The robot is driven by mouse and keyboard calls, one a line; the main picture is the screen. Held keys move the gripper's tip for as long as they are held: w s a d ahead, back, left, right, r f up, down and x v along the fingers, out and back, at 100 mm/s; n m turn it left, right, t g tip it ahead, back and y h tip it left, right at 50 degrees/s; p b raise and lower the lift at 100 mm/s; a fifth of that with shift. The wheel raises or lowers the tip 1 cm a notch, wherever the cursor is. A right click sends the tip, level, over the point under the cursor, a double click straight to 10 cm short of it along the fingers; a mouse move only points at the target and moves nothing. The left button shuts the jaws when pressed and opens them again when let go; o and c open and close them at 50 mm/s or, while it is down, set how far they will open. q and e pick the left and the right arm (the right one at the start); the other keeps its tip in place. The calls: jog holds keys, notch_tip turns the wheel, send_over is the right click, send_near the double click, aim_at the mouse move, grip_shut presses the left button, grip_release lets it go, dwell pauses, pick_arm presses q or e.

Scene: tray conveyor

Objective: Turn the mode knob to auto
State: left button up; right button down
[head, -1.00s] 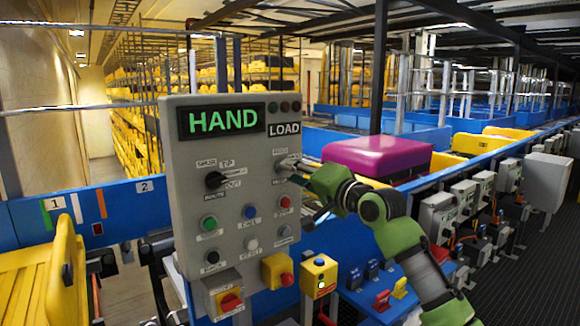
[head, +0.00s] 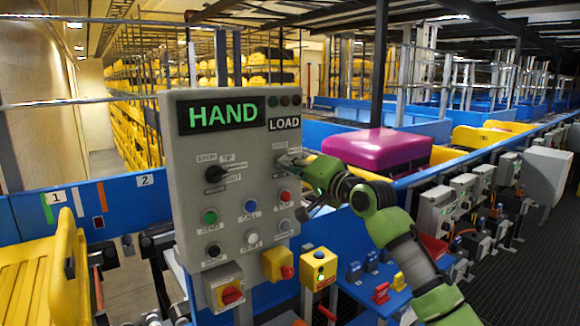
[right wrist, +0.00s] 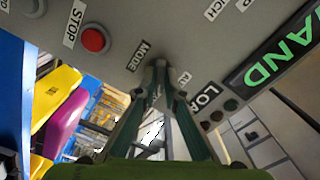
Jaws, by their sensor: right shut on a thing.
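The grey control panel (head: 183,135) faces me in the head view, with a display (head: 222,115) reading HAND in green. My right gripper (head: 290,160) is at the panel's upper right, under the LOAD display (head: 284,124). In the right wrist view its two fingers (right wrist: 160,80) close together at the panel face, beside the MODE label (right wrist: 139,55). They are shut on the mode knob, which they mostly cover. A partly hidden label starting with AU (right wrist: 184,78) is on the other side of the fingertips. My left gripper is not in view.
A black selector knob (head: 215,174) is left of the gripper. Below are several buttons, including a red one (head: 285,196), and a red-and-yellow switch (head: 231,294). A magenta tote (head: 375,148) and blue conveyor walls stand behind my right arm.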

jog(key=shift+n, duration=0.3)
jog(key=n, duration=1.1)
jog(key=shift+d+f, duration=0.1)
dwell(0.5)
jog(key=c, duration=2.1)
grip_release()
jog(key=shift+w, duration=0.1)
jog(key=shift+c, duration=0.2)
jog(key=v, duration=1.2)
